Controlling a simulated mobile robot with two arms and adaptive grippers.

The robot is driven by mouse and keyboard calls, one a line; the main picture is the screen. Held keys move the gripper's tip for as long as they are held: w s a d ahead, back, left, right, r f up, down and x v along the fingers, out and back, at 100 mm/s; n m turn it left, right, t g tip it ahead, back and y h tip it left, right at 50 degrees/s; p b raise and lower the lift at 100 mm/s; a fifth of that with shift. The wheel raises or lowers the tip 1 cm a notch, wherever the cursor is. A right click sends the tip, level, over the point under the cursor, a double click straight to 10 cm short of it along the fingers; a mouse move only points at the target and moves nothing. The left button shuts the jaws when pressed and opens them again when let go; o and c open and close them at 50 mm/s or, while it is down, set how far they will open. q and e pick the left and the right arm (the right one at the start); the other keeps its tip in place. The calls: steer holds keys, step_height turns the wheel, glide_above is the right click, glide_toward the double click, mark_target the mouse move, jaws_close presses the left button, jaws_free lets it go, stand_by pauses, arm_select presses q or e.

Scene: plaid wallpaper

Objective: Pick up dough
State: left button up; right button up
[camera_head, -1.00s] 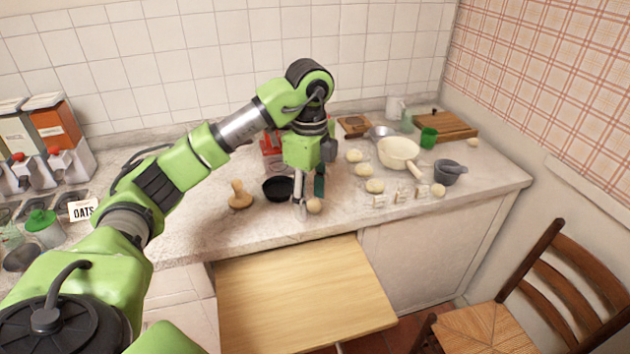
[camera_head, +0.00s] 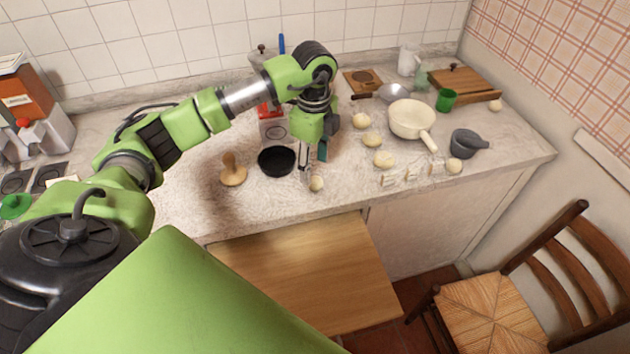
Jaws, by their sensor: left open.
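Several pale dough pieces lie on the counter. One small round dough ball (camera_head: 316,184) is near the counter's front edge, right at the fingertips of my left gripper (camera_head: 308,175). My left gripper points down and is open; I cannot tell whether a finger touches the ball. Other dough pieces sit to the right: one at the back (camera_head: 361,121), one in the middle (camera_head: 372,139) and one nearer the front (camera_head: 383,158). Another round ball (camera_head: 454,166) lies further right. My right gripper is not in view.
A black bowl (camera_head: 276,162) and a wooden stamp (camera_head: 233,171) stand left of the gripper. A cream pan (camera_head: 412,118), small label cards (camera_head: 411,173), a grey mortar (camera_head: 466,142) and a green cup (camera_head: 446,100) are to the right. A pulled-out wooden board (camera_head: 305,275) is below.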

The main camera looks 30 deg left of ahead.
mark_target(315, 185)
arm_select(q)
steer(key=shift+f+p, duration=0.45)
steer(key=shift+f, duration=0.15)
steer(key=f, duration=0.1)
steer(key=f+p, duration=0.1)
steer(key=f, duration=0.1)
steer(key=shift+w+f+p, duration=0.2)
steer(key=shift+f+p, duration=0.1)
steer(key=shift+a+f, duration=0.1)
steer(key=shift+f, duration=0.35)
steer(key=c, duration=1.2)
steer(key=shift+o, duration=0.2)
arm_select(e)
steer(key=shift+w+a+r, duration=0.15)
steer(key=shift+r, duration=0.5)
steer(key=shift+w+a+r, duration=0.15)
steer(key=shift+r, duration=0.45)
